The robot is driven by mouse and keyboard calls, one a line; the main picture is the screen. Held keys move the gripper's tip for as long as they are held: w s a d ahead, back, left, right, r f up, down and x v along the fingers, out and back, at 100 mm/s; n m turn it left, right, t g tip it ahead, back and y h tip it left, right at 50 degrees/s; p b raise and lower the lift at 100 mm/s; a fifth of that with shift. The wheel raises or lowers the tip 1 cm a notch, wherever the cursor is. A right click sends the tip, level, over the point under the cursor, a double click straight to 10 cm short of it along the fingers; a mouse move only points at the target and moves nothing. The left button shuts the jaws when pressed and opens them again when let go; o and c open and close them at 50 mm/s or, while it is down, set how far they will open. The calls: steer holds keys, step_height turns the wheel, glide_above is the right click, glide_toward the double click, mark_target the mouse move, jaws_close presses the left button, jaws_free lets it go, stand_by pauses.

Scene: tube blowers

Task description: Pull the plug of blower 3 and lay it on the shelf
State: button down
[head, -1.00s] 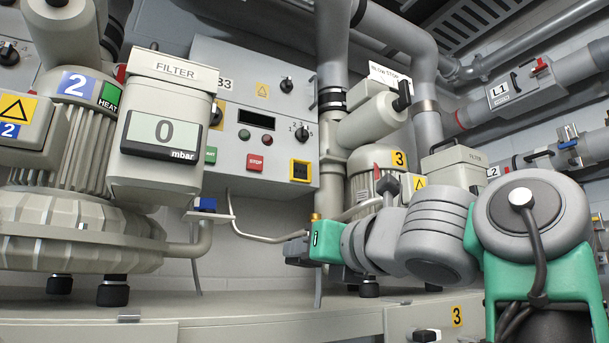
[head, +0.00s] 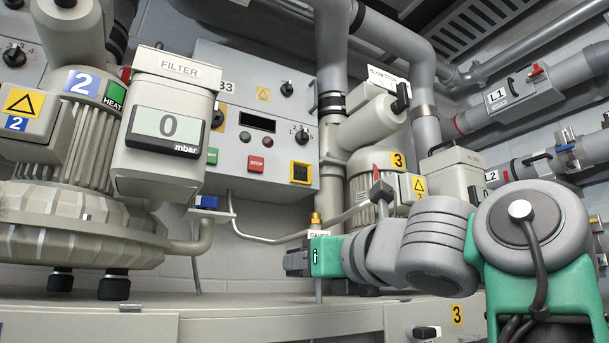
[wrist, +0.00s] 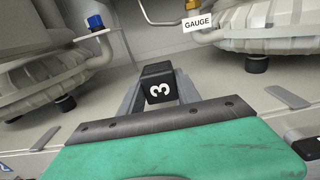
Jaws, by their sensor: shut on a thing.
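My gripper (head: 297,261) is shut on a black plug (wrist: 159,90) marked with a white 3, seen between the fingers in the wrist view. In the head view the plug cannot be made out clearly against the dark fingers. The gripper is low, in front of the wall and above the shelf (head: 245,300). The shelf also shows in the wrist view (wrist: 85,125) below the plug; whether they touch cannot be told. Blower 3 (head: 362,190) stands behind my arm, partly hidden. The yellow-framed socket (head: 300,173) on the control box looks empty.
Blower 2 (head: 70,225) stands at the left, with its filter box (head: 165,125) and a blue-capped pipe (head: 206,202). A brass gauge fitting (head: 315,221) is just above my gripper. Bare shelf lies between the two blowers.

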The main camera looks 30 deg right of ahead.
mark_target(310, 305)
steer(key=shift+f+b, duration=1.95)
steer(key=shift+b, duration=0.05)
stand_by(0.9)
stand_by(0.4)
steer(key=c, duration=0.8)
jaws_free()
steer(key=shift+o, duration=0.2)
